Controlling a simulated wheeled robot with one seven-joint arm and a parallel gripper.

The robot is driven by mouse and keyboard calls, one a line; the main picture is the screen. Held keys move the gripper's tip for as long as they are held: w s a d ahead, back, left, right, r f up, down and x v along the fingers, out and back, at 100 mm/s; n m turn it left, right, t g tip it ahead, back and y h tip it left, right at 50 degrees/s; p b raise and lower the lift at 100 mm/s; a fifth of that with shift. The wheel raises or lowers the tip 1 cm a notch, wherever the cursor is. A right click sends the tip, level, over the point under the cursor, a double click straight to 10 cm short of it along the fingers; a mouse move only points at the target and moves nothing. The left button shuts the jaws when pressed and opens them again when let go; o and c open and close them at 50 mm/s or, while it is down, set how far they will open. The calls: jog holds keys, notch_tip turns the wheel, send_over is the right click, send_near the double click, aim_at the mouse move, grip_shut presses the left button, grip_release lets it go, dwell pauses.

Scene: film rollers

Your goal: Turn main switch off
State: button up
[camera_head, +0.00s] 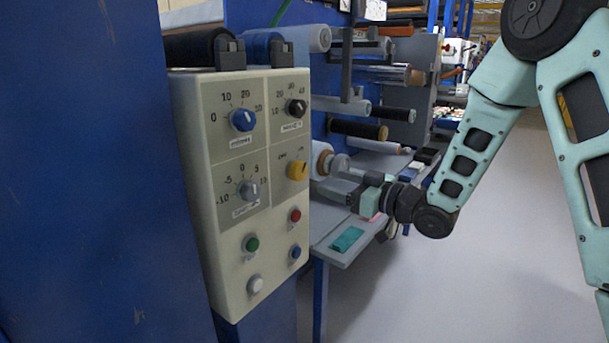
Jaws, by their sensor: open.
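A cream control panel (188,130) stands at left centre, its face turned toward the right. A yellow rotary knob (297,170) sits at its right edge, in the middle row, with two small labels above it that are too small to read surely. It looks like the main switch. My gripper (325,186) is just right of the panel, at about the height of the yellow knob, pointing left. It is open and appears apart from the knob. Its fingertips are small here and hard to tell from the grey parts behind.
The panel also bears a blue knob (243,120), a black knob (296,108), a grey knob (249,190) and green (252,244), red (295,215), blue (295,252) and white (256,284) buttons. Film rollers (358,130) and a grey shelf (340,238) lie behind. Floor at right is clear.

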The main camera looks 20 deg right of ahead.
aim_at(302, 173)
jog(key=x, duration=1)
jog(key=c, duration=1)
